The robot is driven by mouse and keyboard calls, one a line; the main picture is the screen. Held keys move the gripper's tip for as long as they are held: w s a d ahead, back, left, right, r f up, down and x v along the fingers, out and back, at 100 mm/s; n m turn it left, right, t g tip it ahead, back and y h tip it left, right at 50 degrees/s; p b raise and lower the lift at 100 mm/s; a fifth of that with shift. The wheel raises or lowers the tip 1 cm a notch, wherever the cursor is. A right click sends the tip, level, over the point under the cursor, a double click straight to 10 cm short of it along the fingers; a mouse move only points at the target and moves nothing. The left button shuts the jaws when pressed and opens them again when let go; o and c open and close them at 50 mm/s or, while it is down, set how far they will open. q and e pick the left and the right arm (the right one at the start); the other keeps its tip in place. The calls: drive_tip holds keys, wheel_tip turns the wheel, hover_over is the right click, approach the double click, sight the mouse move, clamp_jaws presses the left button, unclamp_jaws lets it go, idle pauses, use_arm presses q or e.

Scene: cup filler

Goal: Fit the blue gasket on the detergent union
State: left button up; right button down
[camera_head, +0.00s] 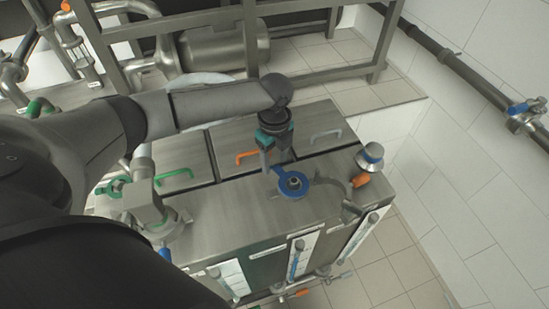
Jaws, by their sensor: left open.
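The blue gasket (292,190), a flat ring with a tab, is on the steel cabinet top right of centre in the head view. A small round metal fitting (295,182) shows inside the ring; it may be the detergent union. I cannot tell whether the ring lies flat around it or just above it. My left gripper (277,165) points down at the gasket's far side, by its tab. Its fingers are apart on either side of the tab, and they hide part of it. My right gripper is not in view.
The steel cabinet (240,213) has lids with green (174,174), orange (247,156) and grey (325,134) handles. A capped metal knob (370,155) stands right of the gasket. A pipe fitting (147,208) rises at left. A steel frame (315,80) stands behind.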

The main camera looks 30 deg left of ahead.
use_arm(q)
drive_tip(key=shift+r, duration=0.1)
wheel_tip(320, 180, up, 20)
drive_tip(key=p, duration=0.8)
idle(0.3)
idle(0.4)
